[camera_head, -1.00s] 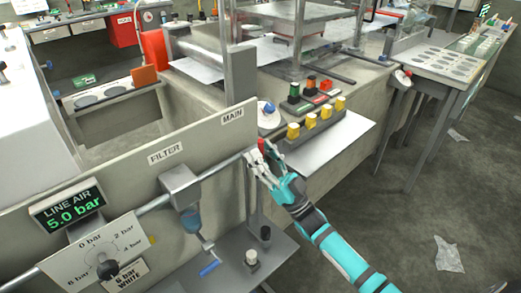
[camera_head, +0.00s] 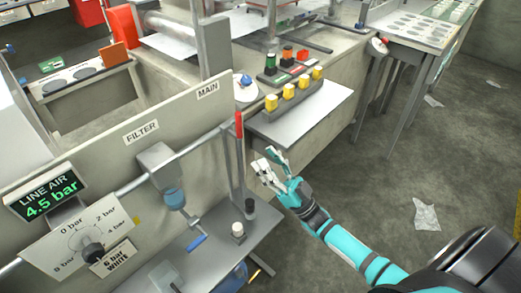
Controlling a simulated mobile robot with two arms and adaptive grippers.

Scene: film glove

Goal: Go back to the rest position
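My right gripper (camera_head: 266,160) is in the middle of the head view, its arm coming in from the lower right. Its pale fingertips are spread apart with nothing between them, so it is open and empty. It is in the air to the right of the MAIN panel (camera_head: 207,105), apart from the upright red-handled lever (camera_head: 239,126) at the end of the pipe. My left gripper is not in view.
The LINE AIR display (camera_head: 48,192) reads 4.5 bar, above a dial (camera_head: 92,248). A filter bowl (camera_head: 174,198) hangs over a grey shelf (camera_head: 205,240). A button panel (camera_head: 292,90) sits behind the gripper. Open floor (camera_head: 345,195) lies to the right.

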